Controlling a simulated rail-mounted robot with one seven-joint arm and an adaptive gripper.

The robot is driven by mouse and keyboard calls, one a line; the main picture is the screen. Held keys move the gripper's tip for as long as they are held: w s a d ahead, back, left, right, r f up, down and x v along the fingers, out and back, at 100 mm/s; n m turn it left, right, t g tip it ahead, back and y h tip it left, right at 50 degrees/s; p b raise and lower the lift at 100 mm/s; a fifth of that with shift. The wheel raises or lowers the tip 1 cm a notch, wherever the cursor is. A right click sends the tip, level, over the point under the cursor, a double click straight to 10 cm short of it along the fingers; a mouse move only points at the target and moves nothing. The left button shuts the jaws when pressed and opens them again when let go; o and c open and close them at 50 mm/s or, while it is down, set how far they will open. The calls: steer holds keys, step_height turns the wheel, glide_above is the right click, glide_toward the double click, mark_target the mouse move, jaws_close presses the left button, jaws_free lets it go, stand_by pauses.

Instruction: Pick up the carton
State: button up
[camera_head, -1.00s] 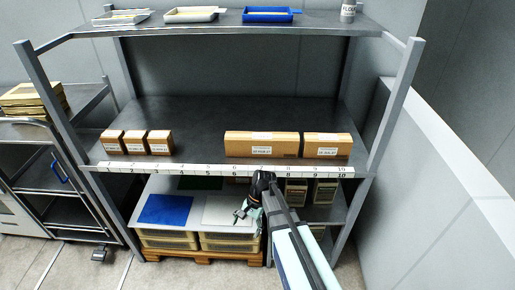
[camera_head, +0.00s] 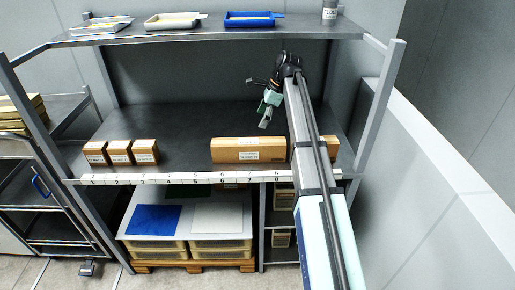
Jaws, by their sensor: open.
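Brown cartons with white labels stand on the middle shelf. A long carton (camera_head: 232,151) lies near the front edge at the centre. Three small cartons (camera_head: 120,152) stand in a row at the left. Another carton (camera_head: 330,148) is right of the long one, mostly hidden behind my arm. My gripper (camera_head: 257,103) is open and empty. It appears above the middle shelf, up and slightly right of the long carton, apart from it. The task's carton cannot be told apart from the others by sight.
The middle shelf (camera_head: 190,122) is bare between the small cartons and the long one. The upper shelf (camera_head: 210,34) holds trays (camera_head: 250,19) and a grey canister (camera_head: 329,12). Below are bins (camera_head: 165,247) under blue and white sheets. Posts flank the rack; a trolley stands left.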

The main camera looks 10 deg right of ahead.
mark_target(251, 141)
steer(key=p+x, duration=0.2)
steer(key=x, duration=0.9)
steer(key=shift+w+f+p, duration=0.15)
steer(key=shift+f+p, duration=0.2)
steer(key=shift+f, duration=0.05)
steer(key=shift+p+x, duration=1.05)
steer(key=shift+x, duration=1.6)
steer(key=shift+d, duration=0.2)
steer(key=c, duration=1.5)
